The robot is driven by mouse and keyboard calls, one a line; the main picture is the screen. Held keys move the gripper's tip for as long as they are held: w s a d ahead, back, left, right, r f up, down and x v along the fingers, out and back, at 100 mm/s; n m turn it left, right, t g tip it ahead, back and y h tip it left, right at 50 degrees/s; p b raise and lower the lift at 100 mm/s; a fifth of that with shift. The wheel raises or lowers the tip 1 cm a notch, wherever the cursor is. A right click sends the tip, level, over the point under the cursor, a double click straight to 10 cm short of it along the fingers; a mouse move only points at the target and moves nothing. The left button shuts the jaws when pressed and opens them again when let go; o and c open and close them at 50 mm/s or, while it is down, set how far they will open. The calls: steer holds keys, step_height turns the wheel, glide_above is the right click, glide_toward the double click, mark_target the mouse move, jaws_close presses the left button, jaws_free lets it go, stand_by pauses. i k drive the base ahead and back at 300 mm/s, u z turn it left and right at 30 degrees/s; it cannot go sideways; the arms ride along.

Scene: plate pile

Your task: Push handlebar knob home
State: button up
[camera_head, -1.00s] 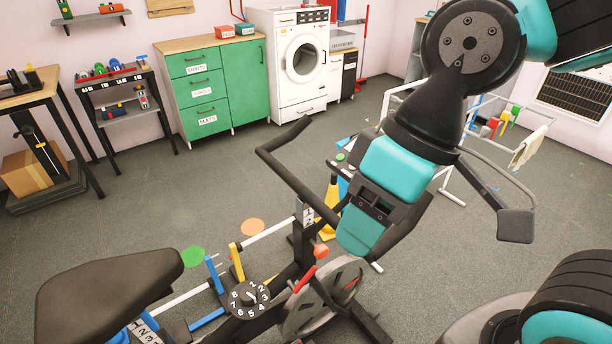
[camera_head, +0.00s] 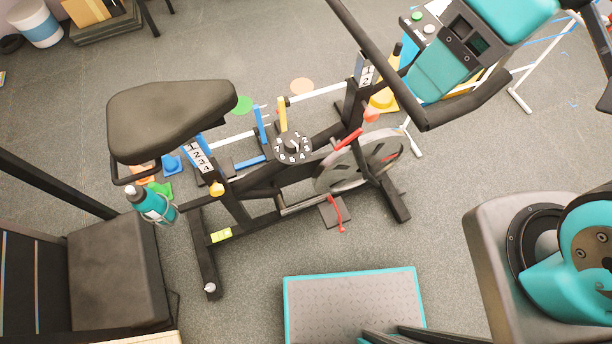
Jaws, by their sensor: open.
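The exercise bike's black handlebar (camera_head: 385,72) bends across the upper middle. Its post carries a number scale (camera_head: 366,72). A rounded orange-red knob (camera_head: 371,115) sits on the bike frame below that scale. I cannot tell how far in it is. Part of my gripper (camera_head: 605,95) shows as a dark finger and pad at the top right edge, to the right of the handlebar and well apart from the knob. It is open and the rest of it is cut off by the frame.
A red lever (camera_head: 348,140) and a numbered dial (camera_head: 292,146) are near the knob. The black seat (camera_head: 170,115) is left. A teal-edged step (camera_head: 350,295) stands in front, with bare floor between it and the bike.

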mark_target(370, 115)
steer(key=k, duration=1.2)
steer(key=z, duration=0.05)
steer(key=i, duration=0.8)
steer(key=z, duration=0.5)
